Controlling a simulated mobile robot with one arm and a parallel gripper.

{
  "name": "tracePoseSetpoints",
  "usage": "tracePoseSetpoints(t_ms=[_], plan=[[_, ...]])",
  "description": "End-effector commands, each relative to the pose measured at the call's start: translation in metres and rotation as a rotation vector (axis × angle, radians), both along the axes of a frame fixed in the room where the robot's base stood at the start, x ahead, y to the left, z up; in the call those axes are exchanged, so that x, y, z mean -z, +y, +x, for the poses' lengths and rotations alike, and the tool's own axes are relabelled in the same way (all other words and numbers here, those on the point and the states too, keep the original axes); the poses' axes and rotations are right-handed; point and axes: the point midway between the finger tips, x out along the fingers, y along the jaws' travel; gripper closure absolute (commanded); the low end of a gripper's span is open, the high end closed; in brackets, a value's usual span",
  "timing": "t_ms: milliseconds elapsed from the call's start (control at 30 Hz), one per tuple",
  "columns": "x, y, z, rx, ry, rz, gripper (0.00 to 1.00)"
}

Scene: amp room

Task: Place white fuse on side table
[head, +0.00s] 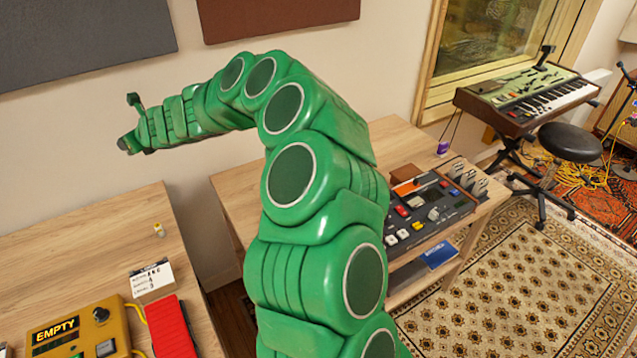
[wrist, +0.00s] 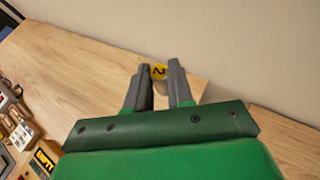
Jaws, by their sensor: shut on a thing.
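My gripper (head: 124,146) is at the upper left in the head view, raised above the left wooden table. In the head view a small white and yellow piece (head: 158,229) stands on the left table (head: 105,240), below my gripper. I cannot tell which table is the side table.
A yellow box (head: 85,330) reading EMPTY, a red block (head: 172,325) and a white card (head: 152,278) occupy the left table's front. A control panel (head: 425,212) sits on the second table (head: 240,200), beyond a gap. The wall (head: 60,150) is close behind.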

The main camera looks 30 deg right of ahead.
Motion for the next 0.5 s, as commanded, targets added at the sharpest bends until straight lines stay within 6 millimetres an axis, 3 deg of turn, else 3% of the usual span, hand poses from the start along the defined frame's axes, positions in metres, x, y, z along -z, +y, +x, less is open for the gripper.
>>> tracePoseSetpoints(t_ms=[500], plan=[[-0.004, -0.025, 0.025, 0.188, -0.002, 0.0, 1.0]])
